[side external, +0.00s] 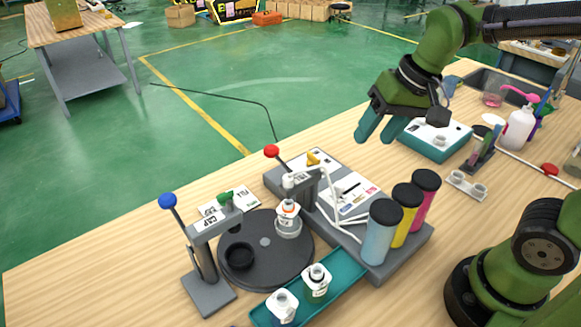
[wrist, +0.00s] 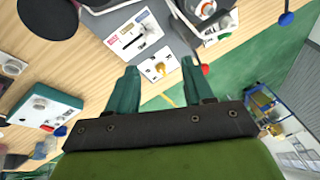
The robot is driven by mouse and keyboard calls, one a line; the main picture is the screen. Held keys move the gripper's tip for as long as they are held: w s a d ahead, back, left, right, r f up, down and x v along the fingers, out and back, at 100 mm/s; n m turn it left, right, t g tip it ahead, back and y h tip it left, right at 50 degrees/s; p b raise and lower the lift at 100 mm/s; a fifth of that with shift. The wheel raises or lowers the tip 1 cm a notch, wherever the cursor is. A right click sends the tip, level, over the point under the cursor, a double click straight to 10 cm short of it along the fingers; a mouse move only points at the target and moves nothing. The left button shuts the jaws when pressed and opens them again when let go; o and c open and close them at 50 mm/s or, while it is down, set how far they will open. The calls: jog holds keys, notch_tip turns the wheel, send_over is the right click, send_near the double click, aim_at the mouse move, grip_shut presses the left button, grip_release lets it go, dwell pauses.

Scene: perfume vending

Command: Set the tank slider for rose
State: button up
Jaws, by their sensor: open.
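The tank slider is a dark slot with a small handle on a white panel (side external: 350,190) of the grey dispensing unit, with coloured labels beside it. In the wrist view the slider panel (wrist: 135,36) lies beyond the left finger, with pink and blue labels at its left. A yellow knob (side external: 313,158) on a second white plate is next to it; it also shows between the fingers in the wrist view (wrist: 159,68). My gripper (side external: 376,132) is open and empty, held in the air above and right of the panel. Its teal fingers (wrist: 158,75) touch nothing.
Blue, yellow and pink tanks (side external: 425,198) stand at the unit's right. A red-topped lever (side external: 271,152) and blue-topped lever (side external: 168,201) stick up. A dark turntable (side external: 263,273) holds a bottle. A teal tray (side external: 343,272) carries two bottles. A teal box (side external: 437,143) sits behind.

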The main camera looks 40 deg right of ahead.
aim_at(340, 183)
jog(key=w+m+g+h, duration=0.2)
jog(key=w+m+g, duration=0.25)
jog(key=w, duration=0.25)
jog(key=shift+t, duration=0.35)
notch_tip(340, 183, down, 16)
jog(key=shift+s+a+f, duration=0.1)
jog(key=shift+f, duration=0.1)
jog(key=shift+c, duration=0.2)
grip_shut()
